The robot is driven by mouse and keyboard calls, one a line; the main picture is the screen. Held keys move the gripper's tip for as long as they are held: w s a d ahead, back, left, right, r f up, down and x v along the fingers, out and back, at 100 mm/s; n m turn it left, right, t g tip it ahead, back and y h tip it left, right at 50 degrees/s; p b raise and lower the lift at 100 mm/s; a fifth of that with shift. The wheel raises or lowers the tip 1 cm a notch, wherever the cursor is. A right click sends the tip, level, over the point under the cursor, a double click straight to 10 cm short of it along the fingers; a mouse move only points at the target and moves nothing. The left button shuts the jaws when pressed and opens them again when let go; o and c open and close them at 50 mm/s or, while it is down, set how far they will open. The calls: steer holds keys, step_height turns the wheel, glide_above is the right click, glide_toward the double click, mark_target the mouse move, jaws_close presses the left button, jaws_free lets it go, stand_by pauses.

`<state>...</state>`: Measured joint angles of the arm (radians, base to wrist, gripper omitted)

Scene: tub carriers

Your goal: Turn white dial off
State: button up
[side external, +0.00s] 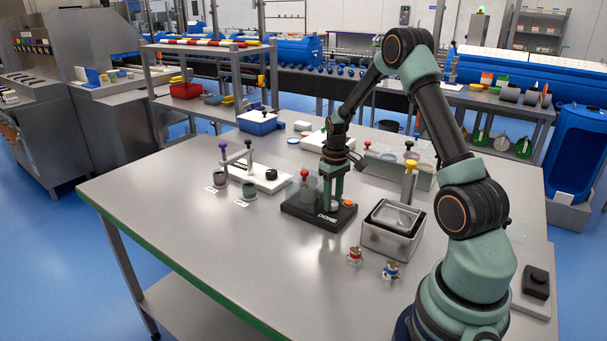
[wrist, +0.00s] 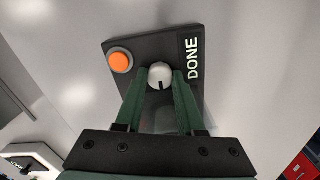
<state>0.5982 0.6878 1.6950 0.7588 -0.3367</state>
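The white dial (wrist: 160,72) is a round knob with a dark mark on its near edge in the wrist view. It sits on a black panel (wrist: 118,53) lettered DONE, beside an orange button (wrist: 120,61). My gripper (wrist: 161,80) points down at the panel, its green fingers apart, one on each side of the dial. The fingertips are very close to the dial's sides; I cannot tell if they touch it. In the side view my gripper (side external: 333,204) is low over the black panel (side external: 318,217), where the orange button (side external: 348,203) shows to its right.
A red-topped clear piece (side external: 307,185) stands at the panel's left. A metal bin (side external: 392,232) is to the right, with two small fittings (side external: 355,255) in front. A white base with posts (side external: 262,178) stands left. The table's front left is clear.

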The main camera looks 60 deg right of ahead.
jaws_close()
steer(key=shift+m, duration=2.3)
steer(key=o, duration=0.7)
jaws_free()
steer(key=shift+o, duration=0.2)
